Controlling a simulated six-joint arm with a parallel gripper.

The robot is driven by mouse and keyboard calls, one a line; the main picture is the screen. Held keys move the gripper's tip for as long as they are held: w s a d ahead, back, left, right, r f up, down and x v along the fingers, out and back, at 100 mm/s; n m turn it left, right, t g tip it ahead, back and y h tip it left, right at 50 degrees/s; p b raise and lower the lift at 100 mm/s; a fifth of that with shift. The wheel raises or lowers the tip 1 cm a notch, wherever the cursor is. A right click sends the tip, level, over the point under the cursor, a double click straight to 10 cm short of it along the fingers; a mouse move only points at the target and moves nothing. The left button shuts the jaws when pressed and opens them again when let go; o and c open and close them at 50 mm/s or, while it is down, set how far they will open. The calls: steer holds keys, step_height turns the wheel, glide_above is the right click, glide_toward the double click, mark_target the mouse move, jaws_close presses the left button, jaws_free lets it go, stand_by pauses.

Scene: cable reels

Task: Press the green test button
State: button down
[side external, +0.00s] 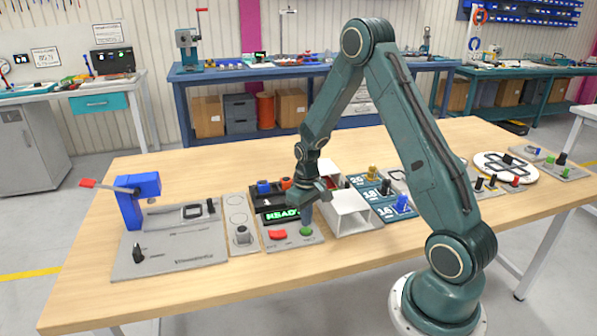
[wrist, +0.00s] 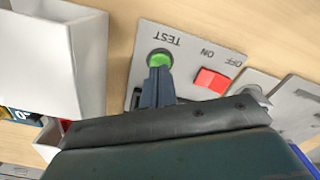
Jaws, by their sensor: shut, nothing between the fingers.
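The green test button (side external: 306,231) sits at the front right of a grey panel (side external: 282,244), below a black display that reads READY in green. In the wrist view the green button (wrist: 159,58) lies beside the printed word TEST. My gripper (wrist: 157,75) is shut and empty, with its fingertips pointing down at the near edge of the button. In the side view my gripper (side external: 305,220) is just above the button. I cannot tell whether the tips touch it. A red rocker switch (side external: 277,235) is to the left on the same panel, marked ON and OFF in the wrist view.
A white open box (side external: 352,216) stands close to the right of the panel. A grey board with a blue clamp (side external: 138,200) and red lever is at the left. Several pegs and blue number plates are at the right. The table's front strip is clear.

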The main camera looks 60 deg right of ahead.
mark_target(306, 229)
steer(key=shift+f, duration=0.9)
stand_by(0.6)
steer(key=shift+r, duration=3.55)
